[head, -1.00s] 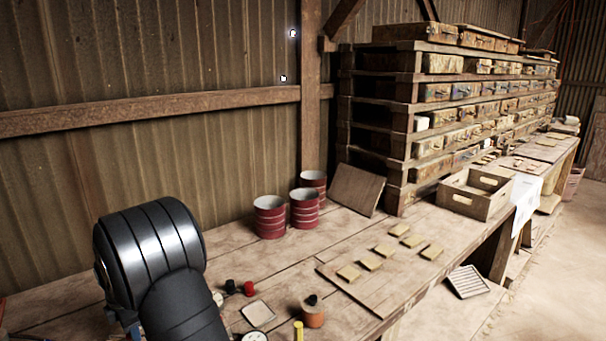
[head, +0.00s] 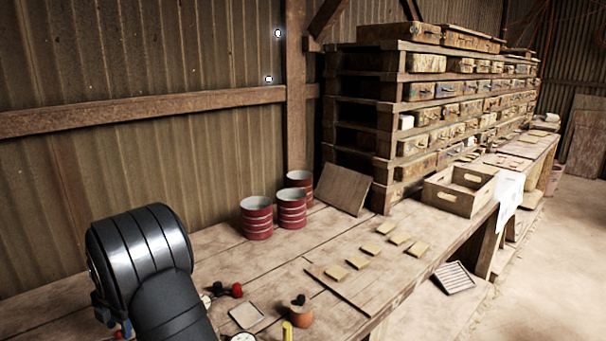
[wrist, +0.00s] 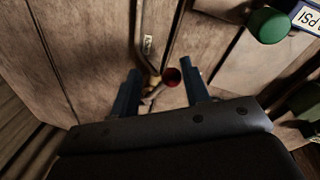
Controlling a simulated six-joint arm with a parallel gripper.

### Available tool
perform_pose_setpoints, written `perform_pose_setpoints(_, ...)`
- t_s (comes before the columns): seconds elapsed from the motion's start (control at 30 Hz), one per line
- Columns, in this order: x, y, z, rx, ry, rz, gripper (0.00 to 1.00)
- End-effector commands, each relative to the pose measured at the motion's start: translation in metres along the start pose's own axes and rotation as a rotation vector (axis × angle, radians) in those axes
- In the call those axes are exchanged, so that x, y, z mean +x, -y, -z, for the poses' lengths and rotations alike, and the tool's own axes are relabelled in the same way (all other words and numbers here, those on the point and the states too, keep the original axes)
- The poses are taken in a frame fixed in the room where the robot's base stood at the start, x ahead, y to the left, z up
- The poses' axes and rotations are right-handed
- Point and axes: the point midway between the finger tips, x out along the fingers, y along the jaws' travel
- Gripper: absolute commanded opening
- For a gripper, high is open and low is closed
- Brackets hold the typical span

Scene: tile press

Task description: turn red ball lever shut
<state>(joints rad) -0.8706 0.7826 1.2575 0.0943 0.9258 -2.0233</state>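The red ball (wrist: 172,77) shows in the wrist view, close to a small brass-coloured fitting (wrist: 154,84) on a thin pipe (wrist: 138,40). My gripper (wrist: 160,92) is open, with its two blue fingers on either side of the fitting and the ball. The ball lies nearer the right finger; I cannot tell whether it touches it. A small red knob (head: 237,290) in the head view stands on the bench right of my arm; I cannot tell if it is the same ball. My gripper's fingertips are not clear in the head view.
A green ball (wrist: 268,25) and a plate marked PSI (wrist: 308,14) lie at the upper right of the wrist view. In the head view, red cans (head: 257,218), small tiles (head: 355,262) on a board and an orange-brown pot (head: 300,313) stand on the bench.

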Motion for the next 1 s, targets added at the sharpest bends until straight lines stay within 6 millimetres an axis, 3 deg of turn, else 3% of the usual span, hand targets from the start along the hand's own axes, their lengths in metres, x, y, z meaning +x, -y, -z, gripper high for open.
perform_pose_setpoints(0.33, -0.001, 0.0, -0.001, 0.002, 0.002, -0.002, 0.42)
perform_pose_setpoints(0.43, -0.01, -0.002, -0.014, 0.02, 0.029, -0.018, 0.42)
perform_pose_setpoints(0.53, -0.02, -0.005, -0.007, 0.079, 0.032, -0.01, 0.42)
perform_pose_setpoints(0.67, -0.046, -0.009, 0.003, 0.225, 0.05, 0.002, 0.42)
perform_pose_setpoints(1.0, -0.136, -0.011, 0.032, 0.768, 0.146, 0.014, 0.42)
